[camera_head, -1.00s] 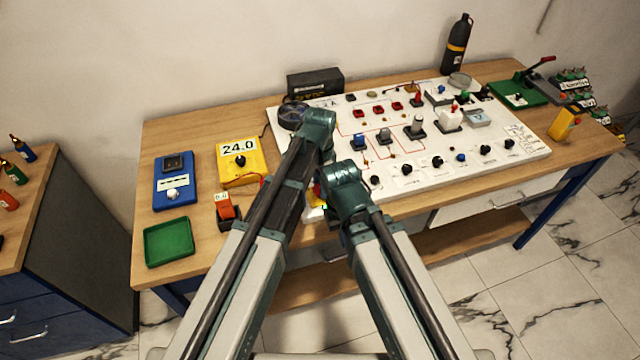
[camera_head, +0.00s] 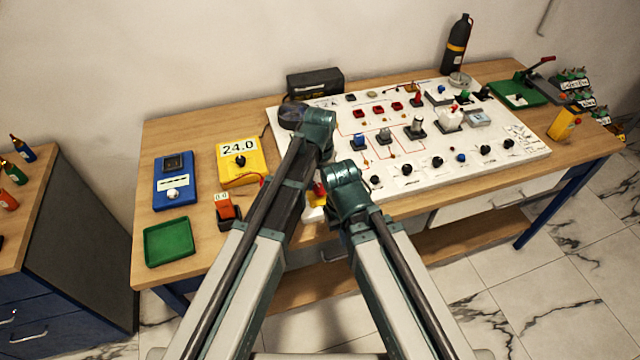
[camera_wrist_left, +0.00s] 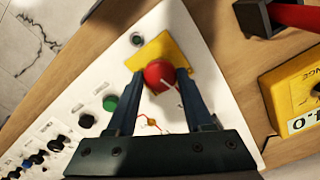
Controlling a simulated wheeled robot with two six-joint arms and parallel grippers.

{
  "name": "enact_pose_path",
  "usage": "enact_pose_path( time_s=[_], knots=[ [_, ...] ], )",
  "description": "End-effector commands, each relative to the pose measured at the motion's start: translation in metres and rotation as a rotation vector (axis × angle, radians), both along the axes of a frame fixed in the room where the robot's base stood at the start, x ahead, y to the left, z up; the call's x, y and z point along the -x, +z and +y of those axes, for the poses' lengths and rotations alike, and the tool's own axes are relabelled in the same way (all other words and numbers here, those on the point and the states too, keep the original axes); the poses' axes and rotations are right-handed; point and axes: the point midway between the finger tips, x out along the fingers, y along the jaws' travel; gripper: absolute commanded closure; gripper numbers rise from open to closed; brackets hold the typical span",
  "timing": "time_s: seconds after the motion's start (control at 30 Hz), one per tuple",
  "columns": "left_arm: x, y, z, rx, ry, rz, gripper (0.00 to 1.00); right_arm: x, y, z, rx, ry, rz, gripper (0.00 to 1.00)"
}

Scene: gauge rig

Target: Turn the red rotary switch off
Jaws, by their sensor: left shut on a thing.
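The red rotary switch is a round red knob (camera_wrist_left: 158,76) with a pale pointer line. It stands on a yellow plate (camera_wrist_left: 170,50) at a corner of the white panel (camera_wrist_left: 186,20). In the left wrist view my left gripper (camera_wrist_left: 160,82) has one finger on each side of the knob and is shut on it. In the head view a bit of the red knob (camera_head: 318,188) shows between my two arms, and my left arm hides most of the left gripper. My right gripper is hidden behind its own arm.
A green button (camera_wrist_left: 110,103) and several black knobs lie along the panel's edge near the switch.

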Motion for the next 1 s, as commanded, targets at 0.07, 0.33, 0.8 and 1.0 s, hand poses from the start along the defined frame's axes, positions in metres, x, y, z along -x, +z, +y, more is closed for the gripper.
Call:
enact_pose_path(
  time_s=[0.07, 0.33, 0.8, 1.0],
  knots=[
    [0.0001, -0.0001, 0.0, 0.0, 0.07, 0.0, 1.0, 0.0, -0.0001, 0.0, 0.0, 0.0, 0.0, 1.0],
    [0.0002, -0.0001, 0.0, 0.0, 0.299, 0.0, 1.0, 0.0, -0.0001, 0.0, 0.0, 0.0, 0.0, 1.0],
    [0.0003, -0.0001, 0.0, 0.0, 0.531, 0.0, 1.0, 0.0, -0.0001, 0.0, 0.0, 0.0, 0.0, 1.0],
    [0.0003, -0.0001, 0.0, 0.0, 0.56, 0.001, 1.0, 0.0, -0.0001, 0.0, 0.0, 0.0, 0.0, 1.0]
  ],
)
